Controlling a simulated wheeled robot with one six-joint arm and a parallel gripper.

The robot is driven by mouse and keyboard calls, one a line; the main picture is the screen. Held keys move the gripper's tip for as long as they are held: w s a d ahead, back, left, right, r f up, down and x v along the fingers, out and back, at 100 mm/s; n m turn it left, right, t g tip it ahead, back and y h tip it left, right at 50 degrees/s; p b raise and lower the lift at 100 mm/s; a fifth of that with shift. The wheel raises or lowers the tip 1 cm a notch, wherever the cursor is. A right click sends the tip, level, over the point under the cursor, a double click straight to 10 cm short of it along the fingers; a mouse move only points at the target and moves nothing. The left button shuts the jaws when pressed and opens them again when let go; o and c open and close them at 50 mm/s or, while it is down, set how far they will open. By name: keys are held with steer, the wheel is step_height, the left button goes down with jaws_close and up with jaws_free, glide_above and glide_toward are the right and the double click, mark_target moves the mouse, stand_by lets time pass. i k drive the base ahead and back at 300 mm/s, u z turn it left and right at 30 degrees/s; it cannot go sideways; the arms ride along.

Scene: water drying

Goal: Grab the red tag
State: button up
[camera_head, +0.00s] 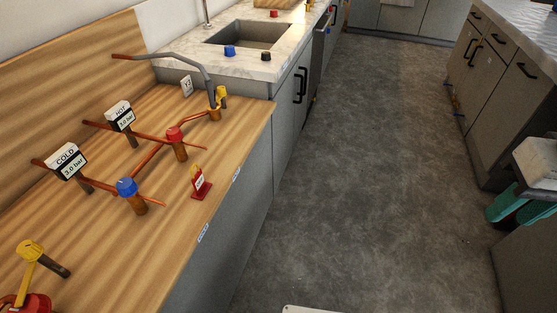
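The red tag (200,184) stands upright on the wooden counter (105,245), close to its front edge. It has a red base, a pale label on its face and a yellowish top part. It is to the right of the blue-capped valve (127,187) and below the red-capped valve (174,135) in the picture, apart from both. Nothing covers the tag. My gripper is not seen in this view.
Copper pipes, a COLD gauge (69,161) and a HOT gauge (121,116) stand behind the tag. A yellow-handled valve (30,250) is at lower left. A sink (248,36) lies beyond. The grey floor (360,180) is clear between the cabinets.

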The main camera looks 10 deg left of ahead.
mark_target(201, 187)
steer(key=z, duration=0.55)
steer(key=k, duration=0.4)
steer(key=u, duration=1.45)
steer(key=i, duration=0.5)
steer(key=z, duration=0.05)
